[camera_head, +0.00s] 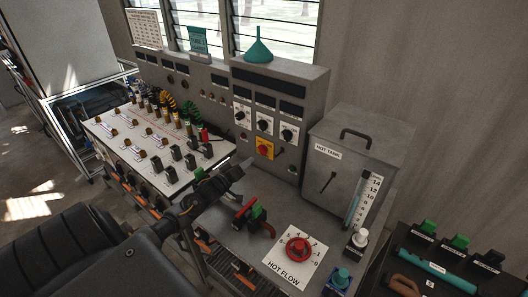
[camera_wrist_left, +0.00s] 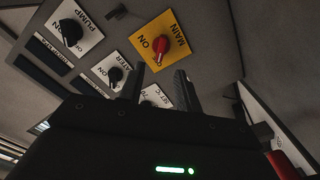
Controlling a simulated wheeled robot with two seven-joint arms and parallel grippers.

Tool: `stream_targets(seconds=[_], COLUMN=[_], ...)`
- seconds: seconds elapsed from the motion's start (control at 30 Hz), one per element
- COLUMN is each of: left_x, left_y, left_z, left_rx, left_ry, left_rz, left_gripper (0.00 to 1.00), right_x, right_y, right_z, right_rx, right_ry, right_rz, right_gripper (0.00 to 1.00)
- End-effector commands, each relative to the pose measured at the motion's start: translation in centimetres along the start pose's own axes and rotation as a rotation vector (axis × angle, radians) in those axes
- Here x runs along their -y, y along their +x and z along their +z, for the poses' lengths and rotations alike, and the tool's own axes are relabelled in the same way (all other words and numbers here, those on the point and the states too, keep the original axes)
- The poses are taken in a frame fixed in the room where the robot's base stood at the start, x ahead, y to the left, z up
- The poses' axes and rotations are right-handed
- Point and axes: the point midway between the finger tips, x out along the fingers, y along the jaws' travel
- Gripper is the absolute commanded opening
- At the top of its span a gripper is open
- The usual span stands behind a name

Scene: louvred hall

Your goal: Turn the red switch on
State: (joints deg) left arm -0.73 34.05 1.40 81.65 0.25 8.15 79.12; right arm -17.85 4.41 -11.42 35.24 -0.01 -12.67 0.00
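The red switch (camera_head: 264,150) is a red knob on a yellow plate, low on the grey control panel. In the left wrist view the red switch (camera_wrist_left: 159,46) sits between the words MAIN and ON, just beyond my fingertips. My left gripper (camera_head: 240,178) is in front of the panel, a little left of and below the switch. In the left wrist view my left gripper (camera_wrist_left: 160,84) has its two dark fingers apart with nothing between them, and they do not appear to touch the switch. My right gripper is in neither view.
Black knobs on white plates (camera_head: 264,123) are close above the switch. A grey hot tank (camera_head: 345,165) stands to the right. A red valve on the HOT FLOW plate (camera_head: 285,268) and a red-handled lever (camera_head: 245,208) are on the bench below. A sloped switch console (camera_head: 150,160) is left.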

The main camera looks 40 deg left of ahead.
Motion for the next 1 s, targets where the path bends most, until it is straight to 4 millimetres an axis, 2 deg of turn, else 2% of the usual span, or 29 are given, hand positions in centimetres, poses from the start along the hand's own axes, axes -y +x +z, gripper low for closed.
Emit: stream_targets(seconds=[0.4,0.6,0.67,1.0], left_x=[0.2,0.2,-0.1,-0.2], left_y=[5.8,8.6,8.5,9.4], left_z=[0.5,0.6,0.2,0.3], left_rx=[0.001,0.001,0.003,0.004], left_ry=[0.002,0.001,0.000,0.000], left_rz=[0.004,0.004,0.002,0.003], left_gripper=[0.34,0.34,0.34,0.34], right_x=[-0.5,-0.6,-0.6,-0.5], right_y=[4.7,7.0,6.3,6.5], right_z=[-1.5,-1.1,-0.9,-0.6], right_rx=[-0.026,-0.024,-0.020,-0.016], right_ry=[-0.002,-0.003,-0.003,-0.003], right_rz=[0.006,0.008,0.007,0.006], right_gripper=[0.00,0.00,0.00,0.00])
